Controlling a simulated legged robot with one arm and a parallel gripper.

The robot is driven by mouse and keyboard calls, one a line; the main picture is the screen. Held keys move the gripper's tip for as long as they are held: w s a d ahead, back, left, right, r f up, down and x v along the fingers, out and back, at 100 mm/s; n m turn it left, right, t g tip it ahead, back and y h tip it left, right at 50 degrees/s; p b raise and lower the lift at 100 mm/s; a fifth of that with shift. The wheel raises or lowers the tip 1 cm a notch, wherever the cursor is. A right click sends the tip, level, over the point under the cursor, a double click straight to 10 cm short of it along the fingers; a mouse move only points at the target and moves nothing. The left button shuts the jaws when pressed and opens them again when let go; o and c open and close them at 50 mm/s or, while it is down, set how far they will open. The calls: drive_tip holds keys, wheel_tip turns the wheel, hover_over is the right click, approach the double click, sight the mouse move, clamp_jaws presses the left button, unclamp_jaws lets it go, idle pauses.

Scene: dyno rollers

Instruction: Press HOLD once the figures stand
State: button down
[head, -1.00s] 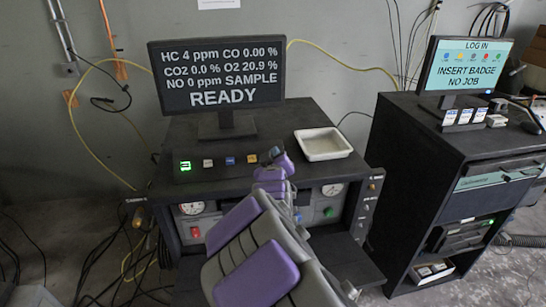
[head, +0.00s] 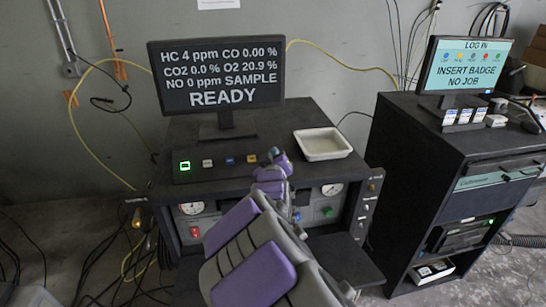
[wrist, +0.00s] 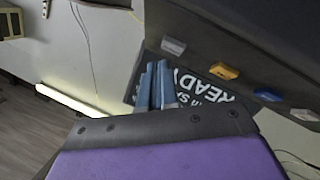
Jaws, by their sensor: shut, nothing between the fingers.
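The monitor (head: 215,75) reads HC 4 ppm, CO 0.00 %, CO2 0.0 %, O2 20.9 %, NO 0 ppm, SAMPLE, READY. In front of it is a button panel (head: 218,174) with a green-lit button (head: 185,166), a white one (head: 207,163), a blue one (head: 229,160) and an orange one (head: 251,158). Their labels are too small to read. My gripper (head: 274,153) is shut and empty near the panel's right end. In the wrist view its fingers (wrist: 156,88) are beside another white button (wrist: 173,46), past the orange one (wrist: 223,71); I see no contact.
A white tray (head: 323,144) sits right of my gripper on the black cabinet top. A second cabinet (head: 425,190) stands at right, with a screen (head: 466,65) reading LOG IN, INSERT BADGE, NO JOB. Cables lie on the floor at left.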

drive_tip(key=shift+w+a+f, duration=0.2)
drive_tip(key=shift+w+f, duration=0.2)
drive_tip(key=shift+f, duration=0.15)
idle(0.9)
drive_tip(key=shift+r, duration=0.15)
drive_tip(key=shift+s+d+r, duration=0.15)
drive_tip(key=shift+s+r, duration=0.3)
drive_tip(key=shift+r, duration=0.05)
idle(0.4)
drive_tip(key=s+r, duration=0.1)
drive_tip(key=r, duration=0.1)
drive_tip(key=s+d+r, duration=0.1)
drive_tip(key=s, duration=0.1)
drive_tip(key=shift+r, duration=0.4)
idle(0.4)
